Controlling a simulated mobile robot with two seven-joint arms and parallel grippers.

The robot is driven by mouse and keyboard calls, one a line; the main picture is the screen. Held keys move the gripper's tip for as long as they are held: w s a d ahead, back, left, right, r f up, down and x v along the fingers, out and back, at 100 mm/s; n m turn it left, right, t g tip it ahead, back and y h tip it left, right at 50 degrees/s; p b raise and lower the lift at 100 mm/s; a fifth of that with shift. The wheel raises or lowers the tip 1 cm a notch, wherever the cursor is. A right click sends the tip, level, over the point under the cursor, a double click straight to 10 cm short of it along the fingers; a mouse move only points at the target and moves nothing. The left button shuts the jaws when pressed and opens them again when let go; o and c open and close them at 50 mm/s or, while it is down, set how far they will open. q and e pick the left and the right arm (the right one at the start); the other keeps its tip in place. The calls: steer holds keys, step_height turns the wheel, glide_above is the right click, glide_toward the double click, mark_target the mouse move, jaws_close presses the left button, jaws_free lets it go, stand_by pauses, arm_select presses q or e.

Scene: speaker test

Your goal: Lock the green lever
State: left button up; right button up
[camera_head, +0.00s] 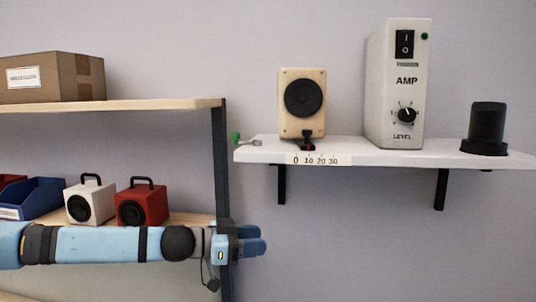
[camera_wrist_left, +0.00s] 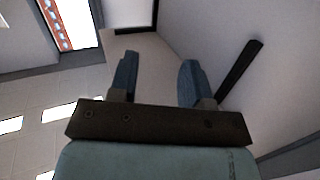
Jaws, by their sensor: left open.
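The green lever (camera_head: 236,137) is a small green knob on a grey metal arm at the left end of the white wall shelf (camera_head: 260,153). A cream speaker (camera_head: 303,103) stands on that shelf, just right of the lever, behind a scale marked 0 10 20 30. My left gripper (camera_head: 262,240) is below the shelf's left end, well apart from the lever, and points right. In the left wrist view its two blue fingers (camera_wrist_left: 158,80) are spread with nothing between them. My right gripper is not in view.
A white AMP box (camera_head: 398,90) and a black cylinder (camera_head: 487,125) stand on the white shelf. Black brackets (camera_head: 281,185) hang below it.

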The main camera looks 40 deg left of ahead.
arm_select(q)
steer(key=s+a+r+h, duration=0.1)
steer(key=s+a+r, duration=0.1)
steer(key=a+r, duration=0.4)
steer(key=s+a+r, duration=0.3)
steer(key=r, duration=0.6)
glide_toward(236, 135)
steer(key=p+x, duration=0.2)
steer(key=x, duration=0.1)
steer(key=p+x, duration=0.5)
steer(key=x, duration=0.1)
steer(key=shift+w, duration=0.6)
steer(key=shift+f+p, duration=0.1)
steer(key=shift+p, duration=0.2)
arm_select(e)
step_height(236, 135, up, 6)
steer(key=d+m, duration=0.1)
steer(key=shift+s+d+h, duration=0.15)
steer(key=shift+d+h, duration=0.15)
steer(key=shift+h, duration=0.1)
arm_select(q)
steer(key=c, duration=0.6)
jaws_close()
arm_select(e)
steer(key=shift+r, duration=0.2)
